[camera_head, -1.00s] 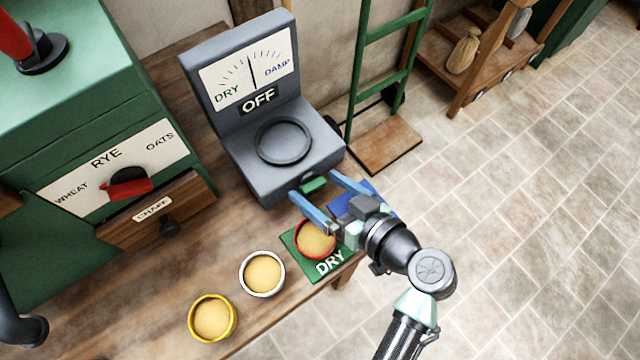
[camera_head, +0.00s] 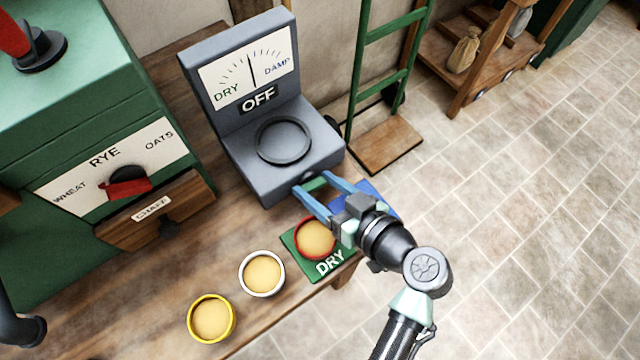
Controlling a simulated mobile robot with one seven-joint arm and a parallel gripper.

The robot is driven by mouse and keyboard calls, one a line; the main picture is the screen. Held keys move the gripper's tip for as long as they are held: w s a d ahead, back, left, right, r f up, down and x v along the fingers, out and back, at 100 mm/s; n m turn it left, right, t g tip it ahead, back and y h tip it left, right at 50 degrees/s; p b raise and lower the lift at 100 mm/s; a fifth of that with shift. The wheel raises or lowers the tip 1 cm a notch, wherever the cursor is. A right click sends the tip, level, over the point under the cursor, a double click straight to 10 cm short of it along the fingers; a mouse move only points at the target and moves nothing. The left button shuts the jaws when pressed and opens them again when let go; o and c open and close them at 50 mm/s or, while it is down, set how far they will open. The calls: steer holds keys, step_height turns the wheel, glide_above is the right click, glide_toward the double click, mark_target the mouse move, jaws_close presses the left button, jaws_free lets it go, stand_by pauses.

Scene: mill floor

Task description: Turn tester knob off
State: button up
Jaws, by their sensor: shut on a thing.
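The grey tester (camera_head: 240,155) stands on the wooden bench, with an empty dark ring on its top. Its dial (camera_head: 250,72) runs from DRY to DAMP and the needle stands near the middle. A sign (camera_head: 259,98) below the dial reads OFF. The green tester knob (camera_head: 316,184) is low on the tester's front face. My gripper (camera_head: 313,183) reaches it from the lower right. Its blue fingers are shut on the knob, one at each side. The fingers partly hide the knob.
A red-rimmed cup (camera_head: 315,238) sits on the green DRY mat (camera_head: 329,265), just below my gripper. A blue mat (camera_head: 377,196) lies partly behind the gripper. White (camera_head: 262,273) and yellow (camera_head: 212,318) cups stand left. A green mill (camera_head: 90,140) fills the left side.

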steer(key=shift+s+a+f+n+t+h+b, duration=0.1)
steer(key=shift+f+n+t+h+b, duration=0.2)
steer(key=shift+n+b, duration=0.45)
steer(key=shift+r+n+h+b, duration=0.25)
steer(key=shift+r+h+b, duration=0.05)
steer(key=shift+b, duration=0.1)
steer(key=o, duration=1.4)
steer(key=v, duration=1.3)
